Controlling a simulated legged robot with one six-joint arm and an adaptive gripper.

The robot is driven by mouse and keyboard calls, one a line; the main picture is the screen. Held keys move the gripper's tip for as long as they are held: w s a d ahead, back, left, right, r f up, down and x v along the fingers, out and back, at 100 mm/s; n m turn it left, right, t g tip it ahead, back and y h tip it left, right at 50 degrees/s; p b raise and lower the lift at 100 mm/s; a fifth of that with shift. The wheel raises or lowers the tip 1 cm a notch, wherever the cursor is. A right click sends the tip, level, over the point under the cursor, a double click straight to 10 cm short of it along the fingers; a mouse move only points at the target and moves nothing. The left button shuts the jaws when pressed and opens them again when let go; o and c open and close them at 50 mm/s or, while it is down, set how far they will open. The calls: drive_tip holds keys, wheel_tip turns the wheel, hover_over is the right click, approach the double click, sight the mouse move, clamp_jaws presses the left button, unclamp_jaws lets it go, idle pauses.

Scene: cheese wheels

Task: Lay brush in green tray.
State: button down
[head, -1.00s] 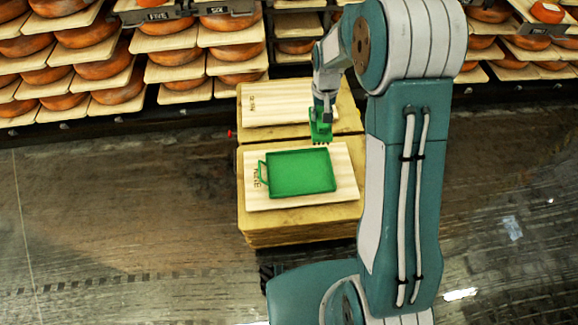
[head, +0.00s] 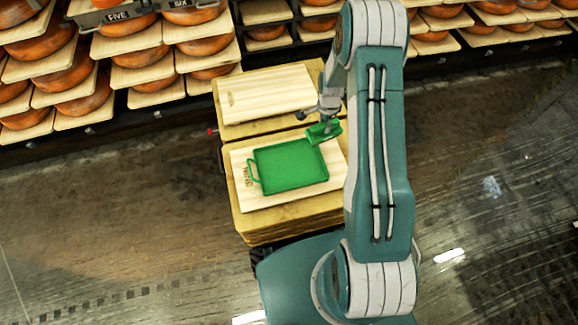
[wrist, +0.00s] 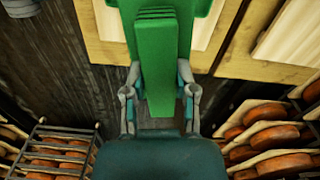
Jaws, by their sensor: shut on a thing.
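The green tray (head: 290,167) has a raised rim and a handle on its left side. It lies on a pale board marked NINE (head: 240,203). My gripper (head: 325,122) is shut on a green brush (head: 322,133) near the tray's upper right corner. The brush appears tilted, and I cannot tell whether it touches the rim. In the wrist view the brush (wrist: 157,75) sits between both fingers.
The boards rest on two wooden stacks (head: 290,226), and the farther board (head: 265,93) is bare. Racks of orange cheese wheels (head: 130,52) line the back. The floor on both sides is clear.

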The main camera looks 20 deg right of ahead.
drive_tip(key=shift+s+d+f+m, duration=0.2)
drive_tip(key=shift+d+f+m, duration=0.3)
drive_tip(key=shift+f, duration=0.1)
drive_tip(key=shift+s+d+f+m, duration=0.15)
drive_tip(key=shift+d+f+m, duration=0.3)
drive_tip(key=shift+f+m, duration=0.1)
drive_tip(key=s+a+f, duration=0.2)
drive_tip(key=a+f, duration=0.2)
drive_tip(key=a, duration=0.6)
hover_over(292, 173)
drive_tip(key=shift+f, duration=4.45)
drive_tip(key=shift+c, duration=2)
unclamp_jaws()
drive_tip(key=shift+f, duration=0.1)
